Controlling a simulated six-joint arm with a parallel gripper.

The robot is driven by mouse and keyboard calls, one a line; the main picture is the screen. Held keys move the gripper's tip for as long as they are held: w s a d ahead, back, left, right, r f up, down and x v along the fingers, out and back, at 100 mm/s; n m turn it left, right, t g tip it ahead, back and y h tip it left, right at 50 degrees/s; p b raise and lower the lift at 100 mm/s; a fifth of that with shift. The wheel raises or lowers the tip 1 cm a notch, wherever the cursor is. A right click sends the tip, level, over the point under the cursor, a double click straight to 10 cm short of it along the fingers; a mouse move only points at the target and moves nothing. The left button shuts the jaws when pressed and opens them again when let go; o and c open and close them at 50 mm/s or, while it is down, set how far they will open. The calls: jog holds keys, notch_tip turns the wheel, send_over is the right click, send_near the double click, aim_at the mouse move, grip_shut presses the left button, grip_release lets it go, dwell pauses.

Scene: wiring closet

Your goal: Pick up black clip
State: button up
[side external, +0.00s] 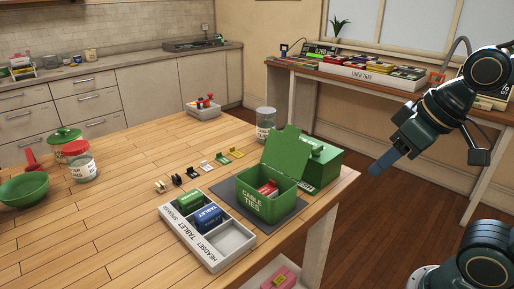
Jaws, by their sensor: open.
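Several small clips lie in a slanting row on the wooden table. Two of them look black: one black clip (177,180) near the front end of the row and a second dark clip (191,172) just behind it. The clips are small, and their details are hard to make out. My gripper (382,162) is at the right, raised and away from the table, with its blue-grey end pointing down and left. It is open and empty, far from the clips. The gap between its fingers is not clear from this side.
In front of the row is a white divided tray (212,262) holding boxes. A green cable-ties box (264,203) with its lid up stands on a dark mat, between the clips and my gripper. Jars (266,124) and a green bowl (24,188) stand elsewhere; the left-front tabletop is clear.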

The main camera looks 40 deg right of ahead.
jog(key=w+a+r, duration=0.2)
jog(key=w, duration=0.9)
jog(key=w+a+r, duration=0.1)
jog(key=w+a, duration=0.2)
jog(key=w, duration=0.9)
jog(key=w+a+f, duration=0.3)
jog(key=w+f, duration=0.1)
jog(key=w, duration=0.3)
jog(key=w+a+f+y, duration=0.1)
jog(key=w+a+f, duration=0.2)
jog(key=w+f, duration=0.2)
jog(key=w+a+f, duration=0.3)
jog(key=w+f, duration=0.1)
jog(key=w, duration=0.5)
jog(key=shift+w+f+t+y, duration=0.2)
jog(key=shift+w+t+y, duration=0.1)
jog(key=shift+y, duration=0.1)
jog(key=shift+f, duration=0.1)
send_near(179, 182)
jog(key=shift+w+a+f, duration=0.2)
jog(key=shift+w+f, duration=0.1)
jog(key=shift+w, duration=0.3)
jog(key=shift+w+a+f, duration=0.2)
jog(key=shift+w+f, duration=0.15)
jog(key=shift+w, duration=0.2)
jog(key=shift+x, duration=2.55)
